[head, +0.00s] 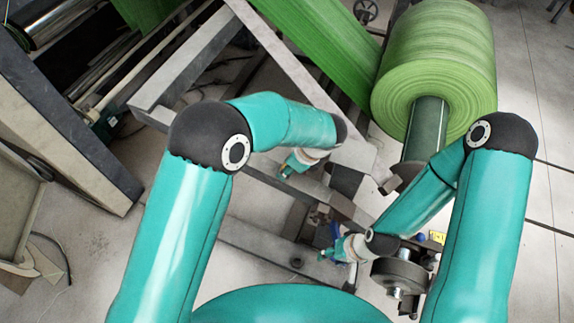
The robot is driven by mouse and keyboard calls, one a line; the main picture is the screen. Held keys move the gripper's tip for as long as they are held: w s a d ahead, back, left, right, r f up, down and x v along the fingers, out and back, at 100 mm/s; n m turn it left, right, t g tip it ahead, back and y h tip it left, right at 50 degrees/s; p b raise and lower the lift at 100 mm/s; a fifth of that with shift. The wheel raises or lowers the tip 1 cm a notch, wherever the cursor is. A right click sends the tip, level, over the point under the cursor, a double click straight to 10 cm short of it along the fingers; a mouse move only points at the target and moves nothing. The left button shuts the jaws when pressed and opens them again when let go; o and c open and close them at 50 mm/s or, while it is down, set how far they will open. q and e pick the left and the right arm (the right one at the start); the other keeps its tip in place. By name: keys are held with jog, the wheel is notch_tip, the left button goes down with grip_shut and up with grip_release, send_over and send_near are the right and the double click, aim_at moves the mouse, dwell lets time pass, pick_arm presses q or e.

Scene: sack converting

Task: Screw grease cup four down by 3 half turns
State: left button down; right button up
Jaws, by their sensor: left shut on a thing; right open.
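My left arm bends over the grey steel frame (262,235). My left gripper (288,171) is small in the view, pointing down and left beside a frame beam. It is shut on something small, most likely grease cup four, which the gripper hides. I cannot make out the cup's shape or how deep it sits. My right gripper (328,254) is open, lower and further right, over the frame near a round dark metal part. I see nothing held in it. No other grease cup can be told apart clearly.
A big green roll (435,75) sits on a dark green shaft (427,128) at the upper right, with a green web (325,48) running beside it. A dark round metal part (400,272) is close to my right forearm. Bare floor (110,270) lies lower left.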

pick_arm(q)
jog(key=m, duration=0.2)
jog(key=m+p, duration=0.1)
jog(key=m, duration=0.1)
jog(key=shift+w+d+r+t, duration=0.1)
jog(key=shift+w+r+t, duration=0.05)
jog(key=shift+r+t, duration=0.2)
jog(key=m+h+p, duration=0.1)
jog(key=m, duration=0.1)
jog(key=shift+m, duration=0.3)
jog(key=m+p, duration=0.1)
jog(key=m, duration=0.1)
jog(key=m+p, duration=0.2)
jog(key=m, duration=0.1)
jog(key=shift+m+t+h+p, duration=0.25)
jog(key=shift+m+h+p, duration=0.05)
jog(key=shift+h, duration=0.1)
jog(key=m+p, duration=0.3)
jog(key=shift+m+h, duration=0.3)
jog(key=m+p, duration=0.5)
jog(key=shift+h, duration=0.4)
jog(key=shift+m+g+p, duration=0.5)
jog(key=shift+m+p, duration=0.25)
jog(key=shift+m, duration=0.25)
jog(key=shift+f+m+p, duration=0.15)
jog(key=shift+m+p, duration=0.45)
jog(key=shift+m, duration=0.5)
